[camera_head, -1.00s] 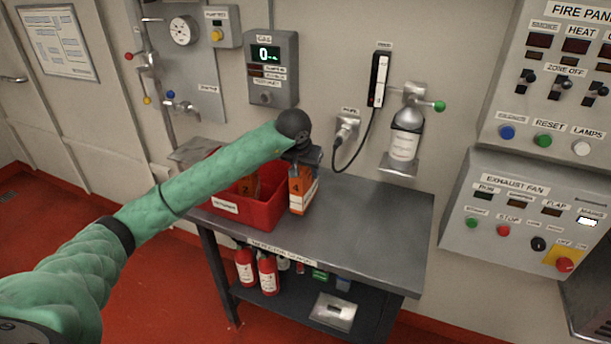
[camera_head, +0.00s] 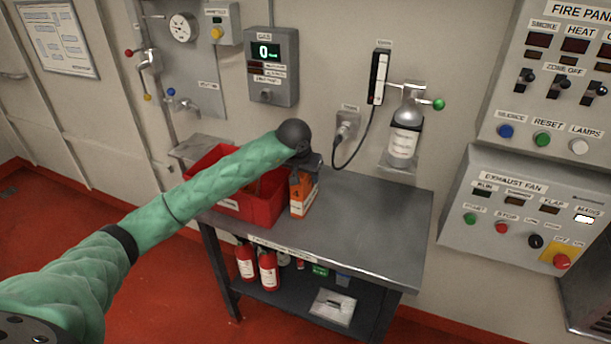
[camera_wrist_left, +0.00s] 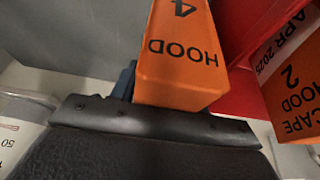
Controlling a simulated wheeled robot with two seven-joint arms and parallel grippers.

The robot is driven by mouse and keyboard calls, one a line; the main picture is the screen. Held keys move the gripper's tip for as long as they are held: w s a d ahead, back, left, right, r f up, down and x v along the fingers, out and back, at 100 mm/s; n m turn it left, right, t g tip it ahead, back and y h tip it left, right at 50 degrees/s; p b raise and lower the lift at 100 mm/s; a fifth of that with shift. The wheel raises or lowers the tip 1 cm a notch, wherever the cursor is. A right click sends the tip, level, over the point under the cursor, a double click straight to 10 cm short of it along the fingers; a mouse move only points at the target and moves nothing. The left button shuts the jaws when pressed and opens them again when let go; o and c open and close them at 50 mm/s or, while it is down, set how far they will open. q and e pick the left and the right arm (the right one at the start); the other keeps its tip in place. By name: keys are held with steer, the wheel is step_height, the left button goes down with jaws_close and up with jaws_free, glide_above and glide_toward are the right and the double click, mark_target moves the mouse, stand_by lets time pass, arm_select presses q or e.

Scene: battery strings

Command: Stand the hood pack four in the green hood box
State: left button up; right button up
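The orange hood pack four (camera_head: 302,197) is upright beside the right wall of a red box (camera_head: 262,209). My left gripper (camera_head: 308,164) is at its top and appears shut on it; the fingertips are mostly hidden. In the left wrist view, the pack (camera_wrist_left: 180,62) shows "HOOD" and "4" close against my dark gripper body. I cannot tell whether its base touches the bench. Another orange pack, marked 2 (camera_wrist_left: 294,92), is in the red box, partly covered by my arm in the head view. No green hood box shows clearly. My right gripper is not seen.
The grey metal bench (camera_head: 370,225) is clear to the right of the pack. A gas bottle (camera_head: 404,140) and a socket with a cable (camera_head: 345,125) are on the wall behind. Red extinguishers (camera_head: 268,270) stand on the lower shelf.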

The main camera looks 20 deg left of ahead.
arm_select(q)
steer(key=shift+o, duration=0.7)
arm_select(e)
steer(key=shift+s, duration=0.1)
arm_select(q)
steer(key=shift+r, duration=0.1)
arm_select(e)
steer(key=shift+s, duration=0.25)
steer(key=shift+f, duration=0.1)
